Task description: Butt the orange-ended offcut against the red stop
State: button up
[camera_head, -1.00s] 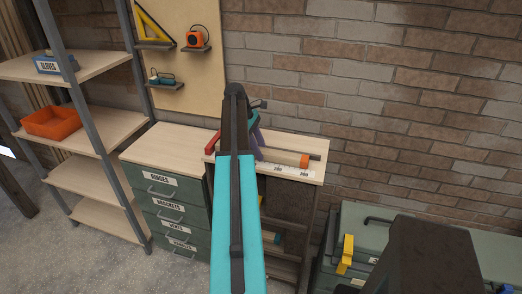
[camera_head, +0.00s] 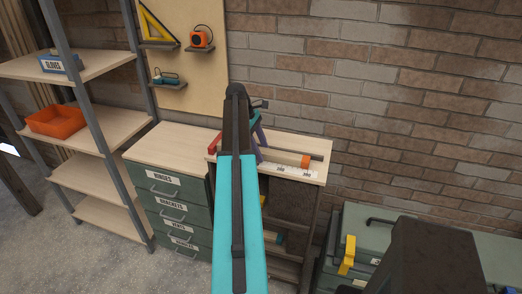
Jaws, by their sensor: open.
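The orange-ended offcut lies on the light wooden top of the bench (camera_head: 312,178), in front of the brick wall. Its orange end (camera_head: 306,161) points right, and its other end is hidden behind my arm. The red stop (camera_head: 214,143) shows at the bench's left edge, left of my arm. My arm hides the space between stop and offcut, so I cannot tell whether they touch. My gripper (camera_head: 260,144) is over the bench near the left part of the offcut, mostly hidden by my forearm. It is open; contact with the offcut cannot be made out.
A white numbered scale (camera_head: 290,171) runs along the bench front, and a dark bar (camera_head: 317,156) extends past the orange end. A green drawer cabinet (camera_head: 168,200) stands to the left, with shelves and an orange bin (camera_head: 56,121) beyond. A green case (camera_head: 375,237) is at right.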

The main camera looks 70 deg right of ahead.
jog(key=shift+d+r, duration=0.1)
jog(key=shift+d, duration=0.1)
jog(key=shift+w+d+r, duration=0.1)
jog(key=shift+w+r, duration=0.1)
jog(key=shift+r, duration=0.2)
jog(key=b+v, duration=0.1)
jog(key=v, duration=1.1)
jog(key=shift+w+a+r, duration=0.15)
jog(key=shift+a+r, duration=0.15)
jog(key=shift+r, duration=0.05)
jog(key=shift+w, duration=0.1)
